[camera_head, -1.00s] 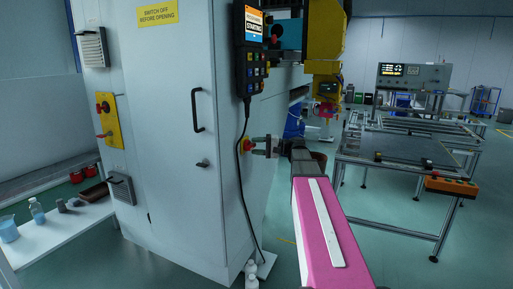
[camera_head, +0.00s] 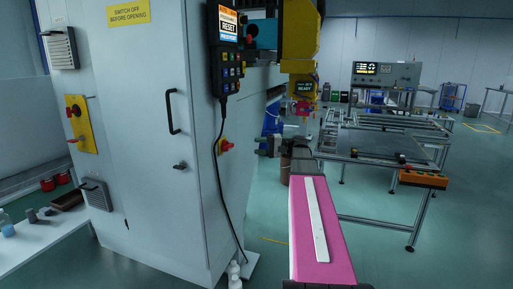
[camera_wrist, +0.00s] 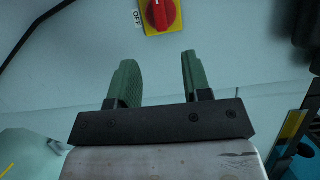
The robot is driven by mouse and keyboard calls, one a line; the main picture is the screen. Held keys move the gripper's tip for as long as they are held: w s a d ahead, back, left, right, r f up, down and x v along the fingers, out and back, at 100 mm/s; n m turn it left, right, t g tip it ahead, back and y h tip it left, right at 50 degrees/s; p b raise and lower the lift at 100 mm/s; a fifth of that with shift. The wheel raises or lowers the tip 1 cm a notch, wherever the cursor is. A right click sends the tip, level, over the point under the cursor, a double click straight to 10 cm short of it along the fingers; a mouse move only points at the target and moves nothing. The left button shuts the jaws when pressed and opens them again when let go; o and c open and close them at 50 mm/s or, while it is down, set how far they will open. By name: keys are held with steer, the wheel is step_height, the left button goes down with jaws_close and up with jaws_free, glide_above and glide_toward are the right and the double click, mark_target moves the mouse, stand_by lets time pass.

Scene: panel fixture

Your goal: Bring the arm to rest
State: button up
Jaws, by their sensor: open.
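My gripper (camera_head: 262,147) is at the end of my pink arm, beside the side wall of the tall grey cabinet (camera_head: 150,130). In the wrist view my gripper (camera_wrist: 158,75) has its two green fingers apart with nothing between them. A red rotary knob on a yellow plate (camera_wrist: 161,14) sits on the wall beyond the fingertips, with an "OFF" label to its left. The red knob (camera_head: 224,146) also shows in the head view, left of the gripper with a gap between them. The knob's exact setting is too small to tell in the head view.
A hand-held pendant (camera_head: 227,52) hangs on the cabinet with its cable (camera_head: 222,190) hanging down beside the knob. A yellow machine head (camera_head: 301,45) stands behind my gripper. Open floor lies in front.

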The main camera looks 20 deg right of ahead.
steer(key=s+a+f+g+h, duration=0.1)
steer(key=s+a+f+h, duration=0.2)
steer(key=f, duration=0.4)
steer(key=s+a+f+g+h, duration=0.1)
steer(key=s+a+f+h, duration=0.1)
steer(key=a+f, duration=0.45)
steer(key=s+a+f+g+h, duration=0.1)
steer(key=s+a+f+h, duration=0.15)
steer(key=f, duration=0.65)
steer(key=s+f+n+g+h, duration=0.1)
steer(key=s+f+n+h, duration=0.1)
steer(key=s+f+h, duration=0.8)
step_height(320, 180, down, 4)
steer(key=shift+s+d+f+n, duration=0.15)
steer(key=shift+s+n, duration=0.25)
steer(key=shift+s, duration=0.55)
